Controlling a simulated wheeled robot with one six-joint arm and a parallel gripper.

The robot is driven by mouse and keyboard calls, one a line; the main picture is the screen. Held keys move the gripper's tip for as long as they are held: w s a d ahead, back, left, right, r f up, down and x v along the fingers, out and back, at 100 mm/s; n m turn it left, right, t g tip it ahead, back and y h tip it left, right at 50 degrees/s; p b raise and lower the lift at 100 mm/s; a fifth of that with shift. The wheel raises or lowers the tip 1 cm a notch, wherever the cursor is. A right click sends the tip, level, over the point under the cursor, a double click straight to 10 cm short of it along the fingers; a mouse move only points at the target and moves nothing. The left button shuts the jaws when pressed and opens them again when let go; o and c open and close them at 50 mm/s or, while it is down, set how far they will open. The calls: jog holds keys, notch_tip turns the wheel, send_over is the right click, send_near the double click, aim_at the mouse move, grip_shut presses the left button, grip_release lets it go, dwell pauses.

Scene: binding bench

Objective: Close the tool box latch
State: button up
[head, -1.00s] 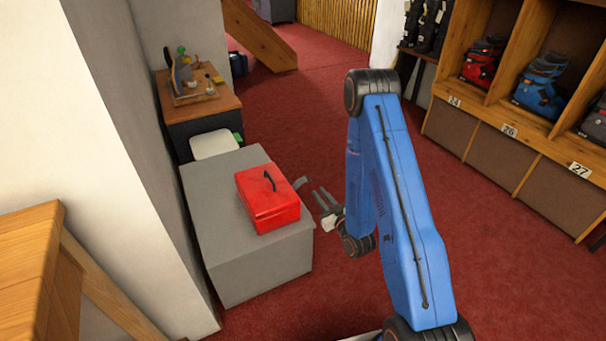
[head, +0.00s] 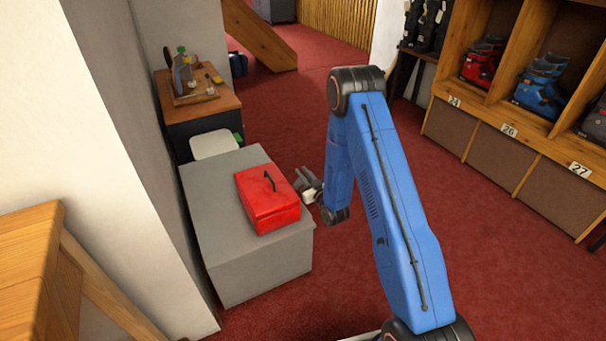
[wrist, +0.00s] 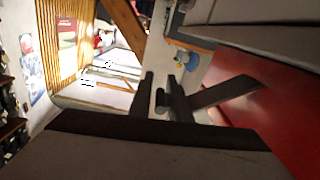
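The red tool box (head: 266,200) with a dark lid handle sits with its lid down on the grey bench. Its dark grey latch (wrist: 228,92) sticks out from the red side in the wrist view, swung away from the box. My gripper (head: 304,178) is just right of the box at the latch side. In the wrist view its two dark fingers (wrist: 164,88) are apart, with the latch's outer end at or beside them. I cannot tell whether they touch. In the head view the latch is hard to tell from the fingers.
The grey bench (head: 250,270) has bare top around the box. A white tray (head: 214,144) and a wooden tool table (head: 203,105) stand behind it. A white wall is close on the left. Red carpet is open to the right, before the boot shelves (head: 510,110).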

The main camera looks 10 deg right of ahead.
jog(key=shift+w, duration=0.15)
jog(key=shift+a, duration=0.1)
jog(key=shift+c, duration=0.3)
grip_shut()
jog(key=shift+s+a+r+n, duration=0.2)
jog(key=shift+a+r+n, duration=0.55)
jog(key=shift+r, duration=0.25)
jog(key=shift+o, duration=0.3)
grip_release()
